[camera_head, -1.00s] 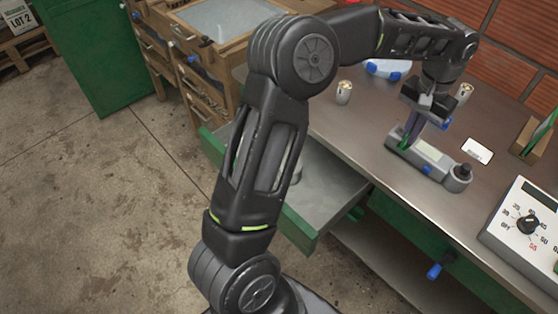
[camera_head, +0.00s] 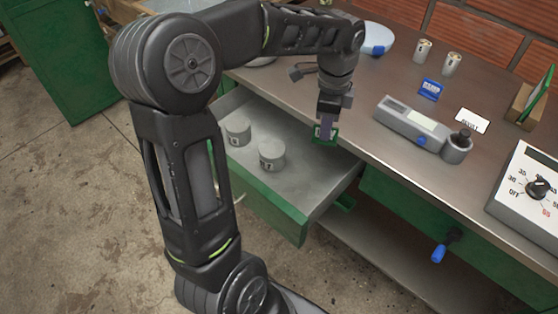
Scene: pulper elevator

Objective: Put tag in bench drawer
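A small green tag with a pale marking (camera_head: 325,140) is at the fingertips of my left gripper (camera_head: 325,131), which appears shut on it. The gripper points down over the inner part of the open bench drawer (camera_head: 310,185), close to the bench's front edge. Whether the tag touches the drawer floor cannot be told. The drawer is grey inside with a green front and holds two grey cylinders (camera_head: 238,132) and (camera_head: 272,157). A blue tag with white lettering (camera_head: 431,90) lies on the bench (camera_head: 380,165). My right gripper is not in view.
On the bench are a grey device with a round cup (camera_head: 415,125), a white label (camera_head: 473,121), two small canisters (camera_head: 423,50), a scale-like dish (camera_head: 376,40) and a dial meter (camera_head: 530,190). My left arm hides part of the drawer's left side.

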